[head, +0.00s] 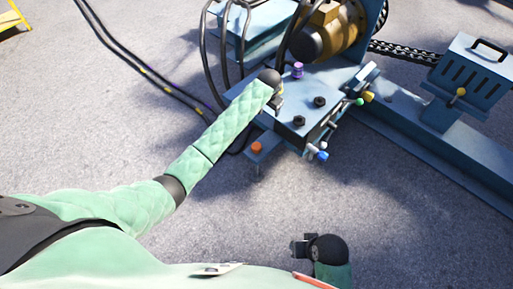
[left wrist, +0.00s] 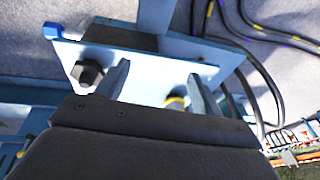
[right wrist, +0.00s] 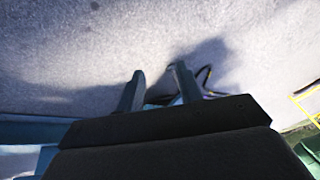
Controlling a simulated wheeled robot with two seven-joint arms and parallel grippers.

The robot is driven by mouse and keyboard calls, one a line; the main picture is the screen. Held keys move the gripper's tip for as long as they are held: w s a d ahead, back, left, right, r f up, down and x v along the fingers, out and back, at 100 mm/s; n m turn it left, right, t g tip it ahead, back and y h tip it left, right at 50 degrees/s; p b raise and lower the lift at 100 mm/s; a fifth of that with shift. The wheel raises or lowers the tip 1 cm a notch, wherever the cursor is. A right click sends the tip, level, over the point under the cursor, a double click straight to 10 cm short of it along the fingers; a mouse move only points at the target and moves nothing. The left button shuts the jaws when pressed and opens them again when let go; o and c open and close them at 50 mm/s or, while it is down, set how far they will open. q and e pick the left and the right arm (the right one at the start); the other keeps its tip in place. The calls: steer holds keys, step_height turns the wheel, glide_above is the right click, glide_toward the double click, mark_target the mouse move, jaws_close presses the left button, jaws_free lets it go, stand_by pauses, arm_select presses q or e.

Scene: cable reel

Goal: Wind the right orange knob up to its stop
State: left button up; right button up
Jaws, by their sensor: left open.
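I see no second orange knob clearly. My left gripper (head: 277,103) is over the machine's top plate, beyond the orange knob. Its fingers (left wrist: 160,88) are apart, with a yellow-ringed dark knob (left wrist: 175,103) near the right finger; contact is unclear. A black knob (left wrist: 90,72) is left of them. My right gripper (head: 299,247) is empty over the ground, its fingers (right wrist: 160,88) apart.
Black knobs (head: 319,101) and a purple knob (head: 298,68) stand on the plate. Black cables (head: 150,75) lie to the left. A slotted blue box (head: 474,78) is at the right. The near ground is clear.

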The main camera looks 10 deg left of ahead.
mark_target(257, 145)
arm_select(q)
steer(key=s+a+f+g, duration=0.1)
steer(key=f, duration=0.4)
steer(key=s+a+f+g, duration=0.1)
steer(key=a+f, duration=0.1)
steer(key=f, duration=0.4)
steer(key=s+a+f+g, duration=0.1)
steer(key=s+a+f, duration=0.1)
steer(key=f, duration=0.4)
steer(key=shift+s+f, duration=0.1)
steer(key=shift+d+f, duration=0.15)
steer(key=shift+d, duration=0.1)
step_height(257, 145, down, 6)
steer(key=shift+f, duration=0.85)
arm_select(e)
steer(key=shift+w+a+f+t+y, duration=0.25)
steer(key=shift+w+a+f+t, duration=0.35)
steer(key=shift+w+f, duration=0.25)
steer(key=shift+w+a+f+t+y, duration=0.25)
steer(key=shift+w+a+f+t, duration=0.25)
steer(key=shift+w+a+f, duration=0.25)
steer(key=shift+d, duration=0.1)
arm_select(q)
steer(key=c, duration=0.9)
arm_select(e)
steer(key=shift+r, duration=0.1)
